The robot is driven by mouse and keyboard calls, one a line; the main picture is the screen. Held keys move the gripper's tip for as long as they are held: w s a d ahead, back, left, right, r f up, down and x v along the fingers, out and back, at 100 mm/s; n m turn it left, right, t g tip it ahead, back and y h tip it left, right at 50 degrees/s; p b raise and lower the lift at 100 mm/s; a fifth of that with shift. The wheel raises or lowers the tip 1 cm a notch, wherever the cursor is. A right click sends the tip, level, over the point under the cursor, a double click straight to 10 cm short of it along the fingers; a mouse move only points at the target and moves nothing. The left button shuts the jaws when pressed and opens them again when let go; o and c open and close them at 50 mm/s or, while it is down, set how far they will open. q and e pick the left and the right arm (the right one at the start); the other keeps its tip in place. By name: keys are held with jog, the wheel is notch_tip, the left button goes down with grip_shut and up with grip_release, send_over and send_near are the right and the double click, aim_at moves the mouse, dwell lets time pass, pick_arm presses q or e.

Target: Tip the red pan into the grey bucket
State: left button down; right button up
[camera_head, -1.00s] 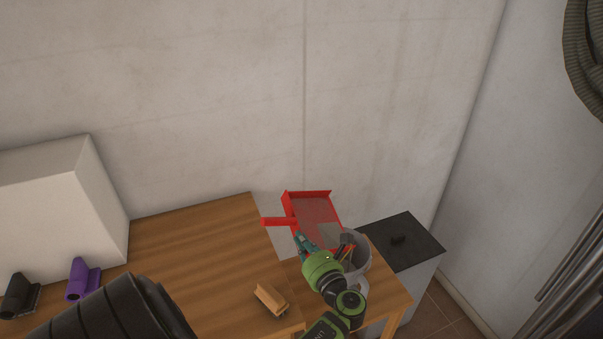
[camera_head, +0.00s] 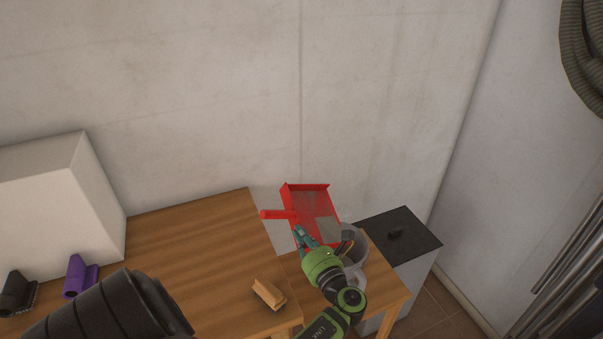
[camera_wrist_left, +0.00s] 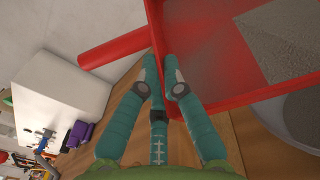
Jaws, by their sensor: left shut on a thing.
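The red pan (camera_head: 318,211) is held in the air above the small wooden table, its red handle pointing left. A grey patch (camera_head: 329,229) lies in its near right part; what it is I cannot tell. My left gripper (camera_head: 301,232) is shut on the pan's side wall, near the handle. In the left wrist view, the fingers (camera_wrist_left: 161,76) pinch the red wall (camera_wrist_left: 227,42). The grey bucket (camera_head: 362,246) stands just right of the gripper and below the pan, partly hidden; dark objects show at its opening. My right gripper is not in view.
A larger wooden table (camera_head: 200,245) extends left, with a brown brush-like block (camera_head: 269,293), a purple item (camera_head: 79,276) and a white box (camera_head: 50,195). A grey cabinet with a dark top (camera_head: 398,228) stands right of the bucket. The wall is close behind.

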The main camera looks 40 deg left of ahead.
pick_arm(q)
jog(key=shift+d+r, duration=0.1)
jog(key=shift+w+d+r, duration=0.15)
jog(key=shift+m+y, duration=0.3)
dwell(0.4)
